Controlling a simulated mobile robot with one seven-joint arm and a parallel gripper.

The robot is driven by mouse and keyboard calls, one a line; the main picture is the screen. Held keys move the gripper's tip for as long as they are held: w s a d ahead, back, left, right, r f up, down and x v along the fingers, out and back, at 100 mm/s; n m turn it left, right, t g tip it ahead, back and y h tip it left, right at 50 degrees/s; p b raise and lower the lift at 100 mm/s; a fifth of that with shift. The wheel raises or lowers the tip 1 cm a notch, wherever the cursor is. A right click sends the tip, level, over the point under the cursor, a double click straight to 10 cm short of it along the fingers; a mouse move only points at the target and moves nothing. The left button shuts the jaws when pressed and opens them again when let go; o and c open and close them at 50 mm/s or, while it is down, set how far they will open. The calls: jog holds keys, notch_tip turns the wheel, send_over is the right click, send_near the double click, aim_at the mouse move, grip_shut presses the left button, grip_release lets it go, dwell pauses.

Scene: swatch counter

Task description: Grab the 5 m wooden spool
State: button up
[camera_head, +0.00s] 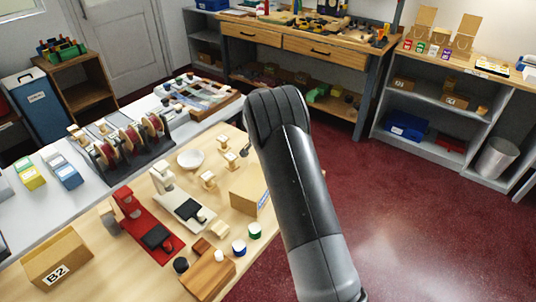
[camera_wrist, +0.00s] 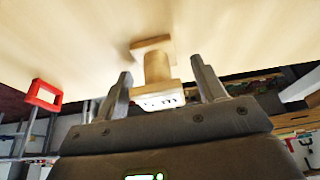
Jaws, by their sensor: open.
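In the wrist view a wooden spool (camera_wrist: 157,66) with a square flange and a white label stands between the two fingers of my gripper (camera_wrist: 161,74). The label seems to end in "m"; its number is too blurred to read. The fingers are apart, with a gap visible on each side of the spool. In the head view small wooden spools stand on the wooden counter, one (camera_head: 208,180) nearer, one (camera_head: 231,160) beside my arm and one (camera_head: 222,143) farther back. My arm hides most of my gripper there.
A cardboard box (camera_head: 250,188) stands close to the spools, beside my arm. A white bowl (camera_head: 190,159) lies to their left. A white-based device (camera_head: 187,207) and a red one (camera_head: 150,235) stand nearer. A red frame (camera_wrist: 45,95) shows at the wrist view's left.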

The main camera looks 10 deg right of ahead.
jog(key=shift+c, duration=0.4)
jog(key=c, duration=1)
jog(key=shift+o, duration=0.2)
